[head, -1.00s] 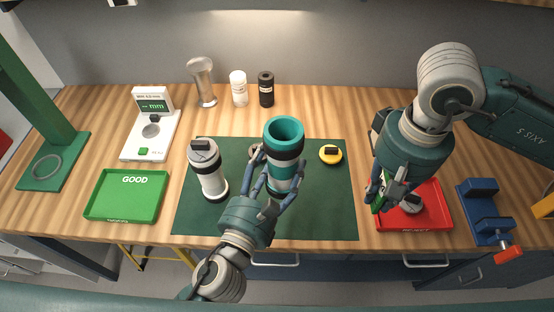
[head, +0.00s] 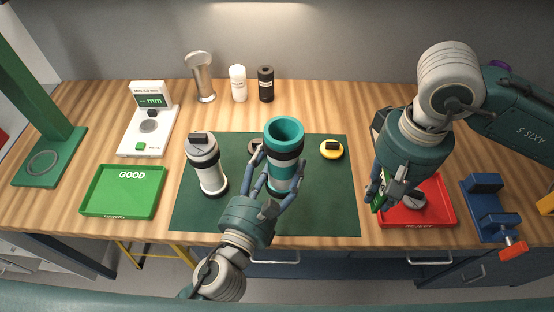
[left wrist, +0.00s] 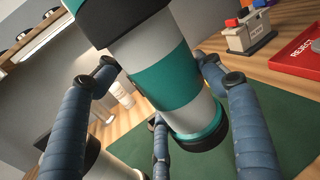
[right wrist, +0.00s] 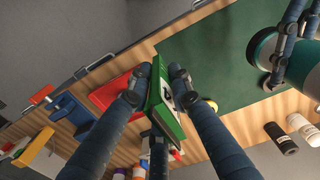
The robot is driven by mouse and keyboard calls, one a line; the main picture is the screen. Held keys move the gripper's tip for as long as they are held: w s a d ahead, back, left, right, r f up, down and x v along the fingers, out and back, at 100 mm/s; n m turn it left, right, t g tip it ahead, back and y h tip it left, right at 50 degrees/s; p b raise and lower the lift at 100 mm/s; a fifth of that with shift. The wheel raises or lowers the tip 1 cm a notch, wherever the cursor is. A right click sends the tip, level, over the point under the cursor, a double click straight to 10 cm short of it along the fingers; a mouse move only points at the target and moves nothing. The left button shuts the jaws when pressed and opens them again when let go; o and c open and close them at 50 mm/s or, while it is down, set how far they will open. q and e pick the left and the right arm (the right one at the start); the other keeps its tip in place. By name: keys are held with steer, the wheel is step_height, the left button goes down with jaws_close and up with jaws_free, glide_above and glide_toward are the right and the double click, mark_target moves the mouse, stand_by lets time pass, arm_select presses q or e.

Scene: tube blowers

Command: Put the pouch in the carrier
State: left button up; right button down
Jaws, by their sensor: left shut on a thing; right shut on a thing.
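The carrier (head: 284,135), an open-topped tube with teal, black and grey bands, stands roughly upright over the dark green mat. My left gripper (head: 275,190) is shut around its lower body; the grip also shows in the left wrist view (left wrist: 165,85). I cannot tell whether its base touches the mat. The pouch (right wrist: 164,112), a flat green packet with a pale, dark-marked face, is held in my right gripper (right wrist: 162,85), shut on it. In the head view the pouch (head: 378,201) is partly hidden by the fingers, near the red tray's left edge, right of the carrier.
A second, capped tube (head: 206,168) stands on the mat (head: 320,215) left of the carrier. A yellow puck (head: 331,149) lies behind right. The red tray (head: 440,208) holds a grey disc. A blue vise (head: 485,205) is at far right, a green GOOD tray (head: 124,190) at left.

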arm_select(q)
steer(key=shift+f+b, duration=5.3)
steer(key=shift+f, duration=0.7)
steer(key=shift+r, duration=0.1)
steer(key=o, duration=0.6)
steer(key=shift+c, duration=0.2)
steer(key=c, duration=0.4)
steer(key=shift+c, duration=0.2)
